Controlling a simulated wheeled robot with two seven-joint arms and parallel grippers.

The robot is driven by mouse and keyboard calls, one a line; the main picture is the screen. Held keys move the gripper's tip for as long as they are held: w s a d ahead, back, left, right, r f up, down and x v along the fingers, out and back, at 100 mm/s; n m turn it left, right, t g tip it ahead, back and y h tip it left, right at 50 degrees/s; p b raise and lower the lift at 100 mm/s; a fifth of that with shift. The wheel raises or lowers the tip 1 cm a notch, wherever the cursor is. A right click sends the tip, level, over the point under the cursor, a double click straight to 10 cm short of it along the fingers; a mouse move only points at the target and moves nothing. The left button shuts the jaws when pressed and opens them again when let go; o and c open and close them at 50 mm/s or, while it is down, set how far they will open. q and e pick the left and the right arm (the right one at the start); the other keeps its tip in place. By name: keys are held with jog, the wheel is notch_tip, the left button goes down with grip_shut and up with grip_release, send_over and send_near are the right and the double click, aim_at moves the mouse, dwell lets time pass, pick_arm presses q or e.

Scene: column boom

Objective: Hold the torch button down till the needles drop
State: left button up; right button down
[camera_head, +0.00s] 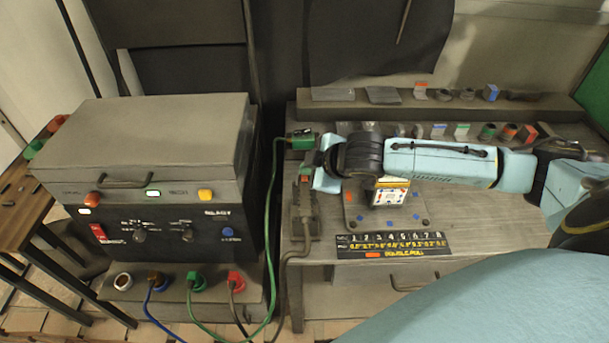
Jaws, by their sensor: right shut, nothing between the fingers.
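A dark torch-like handle (304,215) stands on the left end of the grey workbench, with a cable running from its lower end. A small red spot, possibly its button, shows near its top, close to my gripper. My right gripper (318,178) reaches in from the right, pale blue and shut with nothing in it. Its tips are at the upper part of the handle; I cannot tell whether they touch it. No gauge needles can be made out. My left gripper is not in view.
A grey power unit (165,140) with lit buttons and knobs stands left of the workbench (500,215). Coloured plugs and cables hang at its front. A labelled black strip (392,245) lies on the bench. Several small blocks line the back ledge (340,104).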

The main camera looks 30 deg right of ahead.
jog(key=shift+f, duration=0.45)
dwell(2.5)
jog(key=shift+r, duration=0.1)
dwell(0.7)
jog(key=shift+r+p, duration=0.8)
jog(key=shift+p, duration=0.35)
notch_tip(320, 180, up, 5)
jog(key=p, duration=0.5)
jog(key=shift+p, duration=0.35)
